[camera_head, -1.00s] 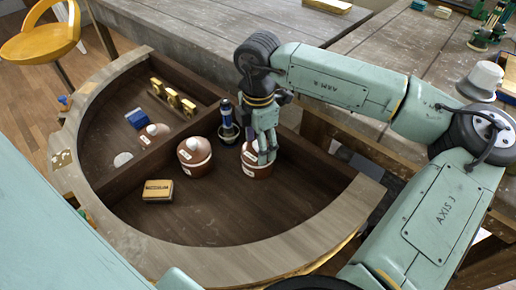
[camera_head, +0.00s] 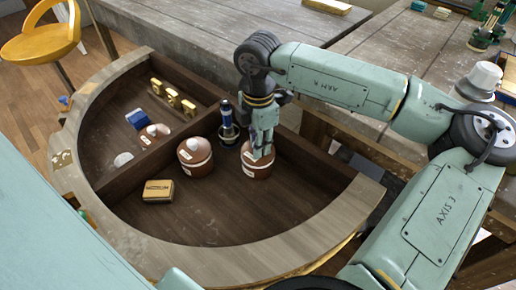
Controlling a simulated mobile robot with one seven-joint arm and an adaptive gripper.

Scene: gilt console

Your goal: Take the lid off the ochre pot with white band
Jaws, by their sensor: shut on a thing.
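Two similar reddish-brown pots with white bands stand in the front compartment of the curved wooden console. The left pot (camera_head: 195,157) has its domed lid on and stands clear of my gripper. The right pot (camera_head: 257,171) is under my gripper (camera_head: 262,150), and its upper part is partly hidden by the fingers. My gripper points down and is shut on the top of the right pot's lid (camera_head: 248,153). The lid appears to sit on the pot; I cannot see any gap. Which pot counts as ochre is hard to tell by colour.
A dark bottle with a blue top (camera_head: 227,120) stands close between the pots. A yellow-topped box (camera_head: 158,190) lies at front left. Behind the divider are a blue block (camera_head: 137,119) and several yellow pieces (camera_head: 173,98).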

